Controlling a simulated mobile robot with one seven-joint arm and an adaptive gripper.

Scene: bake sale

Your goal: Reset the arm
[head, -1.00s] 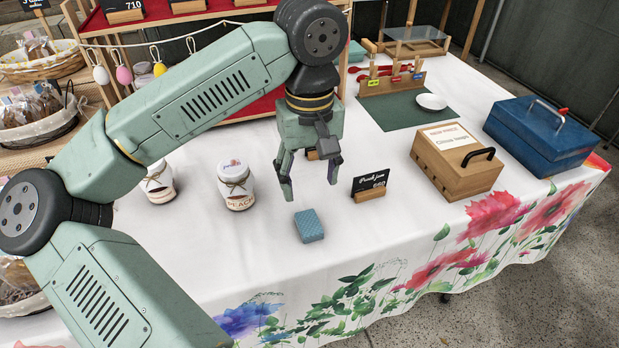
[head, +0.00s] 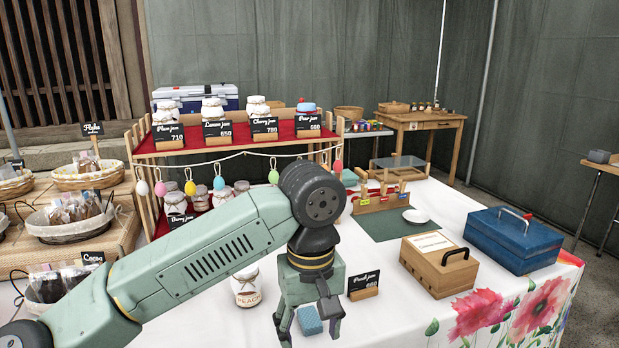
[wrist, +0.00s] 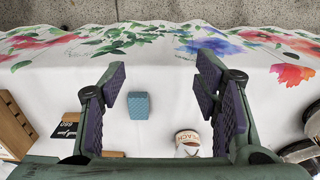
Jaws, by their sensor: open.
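My gripper (head: 309,322) is open and empty above the front part of the white floral table. It points down, and its two fingers stand wide apart in the wrist view (wrist: 163,100). A small blue sponge-like block (head: 309,320) lies on the cloth beneath it, partly behind the fingers in the head view. The block also shows in the wrist view (wrist: 138,106), lying between the fingers in the picture but apart from them. A peach jam jar (head: 247,291) stands left of my gripper. A "Peach jam" sign (head: 363,285) stands to the right.
A wooden box (head: 440,276) and a blue metal box (head: 512,243) stand at the right. A red jam shelf (head: 235,143) rises behind my arm. Baskets of packaged goods (head: 64,224) fill the left. The front right cloth is clear.

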